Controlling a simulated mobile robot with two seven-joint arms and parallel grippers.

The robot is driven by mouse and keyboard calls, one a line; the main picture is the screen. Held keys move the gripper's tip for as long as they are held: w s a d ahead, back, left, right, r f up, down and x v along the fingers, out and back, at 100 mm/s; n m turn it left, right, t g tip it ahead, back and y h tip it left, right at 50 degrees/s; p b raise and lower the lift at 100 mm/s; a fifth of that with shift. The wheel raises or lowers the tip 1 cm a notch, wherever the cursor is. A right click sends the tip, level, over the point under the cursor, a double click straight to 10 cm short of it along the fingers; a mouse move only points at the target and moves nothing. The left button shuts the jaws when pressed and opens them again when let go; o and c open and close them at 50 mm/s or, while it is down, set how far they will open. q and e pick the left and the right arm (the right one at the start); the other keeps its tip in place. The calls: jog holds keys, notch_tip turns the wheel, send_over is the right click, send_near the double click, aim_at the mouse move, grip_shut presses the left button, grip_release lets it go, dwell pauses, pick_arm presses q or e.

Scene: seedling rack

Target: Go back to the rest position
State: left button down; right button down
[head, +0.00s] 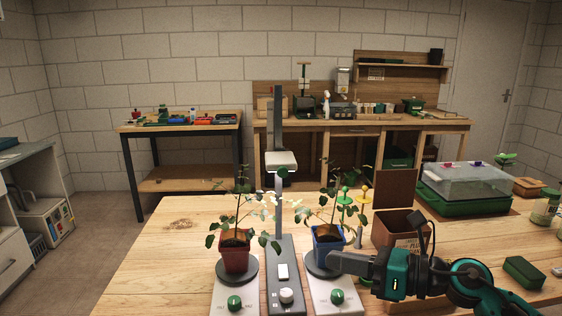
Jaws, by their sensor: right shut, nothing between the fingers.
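My right gripper (334,262) comes in from the right edge of the head view. It is shut and empty, in front of the lower part of the blue pot (328,243); I cannot tell whether it touches the pot. The blue pot holds a leafy seedling and stands upright on the right round plate (313,268). A brown-red pot (235,252) with another seedling stands on the left round plate (222,272). My left gripper is not in view.
A grey post device (284,262) stands between the two pots. A brown box (398,228) is behind my right gripper. A green tray with a clear lid (466,190) stands at the right. The wooden table (165,255) is clear at the left.

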jog(key=s+d+f+n+t+h, duration=0.1)
jog(key=s+d+f+n+h, duration=0.2)
jog(key=s+f+n+h, duration=0.3)
jog(key=s+d+f+n+t+h, duration=0.2)
jog(key=s+d+f+n+h, duration=0.2)
jog(key=s+f+n, duration=0.9)
notch_tip(320, 180, down, 8)
jog(key=n+h, duration=0.3)
jog(key=n, duration=0.7)
jog(key=shift+s+f+t+p, duration=0.15)
jog(key=shift+s+t+p, duration=0.15)
jog(key=shift+p, duration=0.1)
